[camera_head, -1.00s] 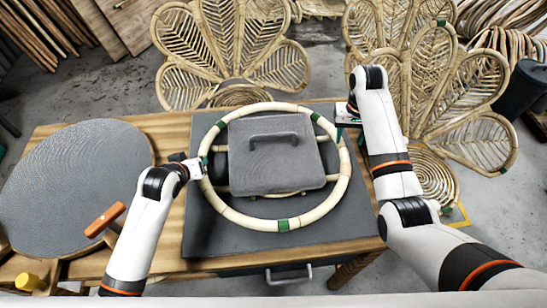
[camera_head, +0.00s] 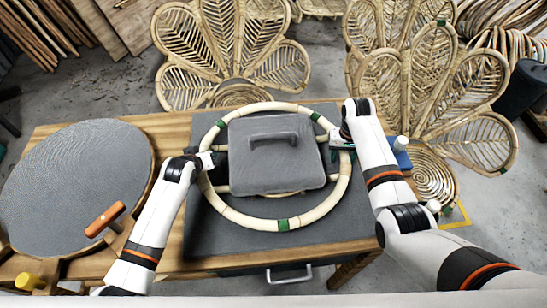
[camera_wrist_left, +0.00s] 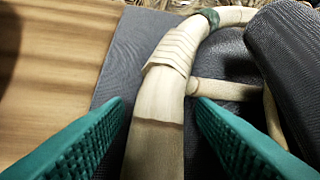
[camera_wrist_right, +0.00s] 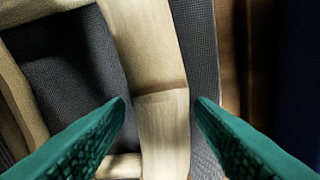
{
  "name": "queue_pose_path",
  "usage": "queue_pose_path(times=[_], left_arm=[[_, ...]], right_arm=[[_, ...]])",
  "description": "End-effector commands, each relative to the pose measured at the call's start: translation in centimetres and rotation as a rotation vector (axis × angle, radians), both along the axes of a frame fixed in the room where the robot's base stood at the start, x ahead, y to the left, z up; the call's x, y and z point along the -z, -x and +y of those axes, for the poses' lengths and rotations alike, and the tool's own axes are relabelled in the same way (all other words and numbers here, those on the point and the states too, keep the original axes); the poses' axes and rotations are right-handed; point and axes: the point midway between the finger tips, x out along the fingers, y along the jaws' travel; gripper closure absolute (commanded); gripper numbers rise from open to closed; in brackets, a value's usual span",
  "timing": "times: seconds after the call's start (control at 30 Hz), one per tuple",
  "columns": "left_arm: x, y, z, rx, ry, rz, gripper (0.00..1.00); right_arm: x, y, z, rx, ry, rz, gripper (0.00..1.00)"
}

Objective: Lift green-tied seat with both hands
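The green-tied seat (camera_head: 240,217) is a pale rattan ring with green bands, lying on a dark grey mat on the table. A grey block with a handle (camera_head: 276,172) covers its middle. My left gripper (camera_head: 207,160) is at the ring's left side; in the left wrist view its teal fingers (camera_wrist_left: 155,100) are apart, with the rim (camera_wrist_left: 160,105) between them. My right gripper (camera_head: 338,143) is at the ring's right side; in the right wrist view its fingers (camera_wrist_right: 160,100) stand on either side of the rim (camera_wrist_right: 160,75), with gaps visible.
A round grey woven panel (camera_head: 75,185) lies on the table's left, with an orange-handled tool (camera_head: 105,220) and a yellow-capped item (camera_head: 28,281) near it. A blue object (camera_head: 401,158) is beside my right arm. Rattan chair backs (camera_head: 230,55) stand behind the table.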

Motion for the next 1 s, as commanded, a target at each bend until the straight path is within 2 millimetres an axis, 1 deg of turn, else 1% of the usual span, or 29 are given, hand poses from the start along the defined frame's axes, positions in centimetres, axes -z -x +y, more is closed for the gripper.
queue_pose_path(times=[0.03,0.2,0.3,0.6,0.77,0.87,1.0], left_arm=[[0.0,0.0,0.0,0.000,0.000,0.000,0.57],[0.0,0.0,0.0,0.000,0.000,0.000,0.85],[0.0,0.0,0.0,0.000,0.000,0.000,1.00],[0.0,0.0,0.0,-0.001,0.001,0.000,1.00],[-0.4,-0.1,0.0,-0.001,0.001,-0.005,1.00],[-0.8,-0.1,0.0,-0.001,0.001,-0.004,1.00],[-1.7,-0.1,0.0,-0.002,0.002,-0.005,1.00]], right_arm=[[0.0,0.0,0.0,0.000,0.000,0.000,0.58],[0.0,0.0,0.0,0.000,0.000,0.000,0.86],[0.0,0.0,0.0,0.000,0.000,0.000,1.00],[-0.1,0.0,0.0,0.000,0.000,0.000,1.00],[-0.4,-0.1,0.0,0.000,-0.001,-0.003,1.00],[-0.8,-0.1,0.0,0.000,-0.001,-0.003,1.00],[-1.7,-0.1,0.0,0.001,-0.001,-0.003,1.00]])
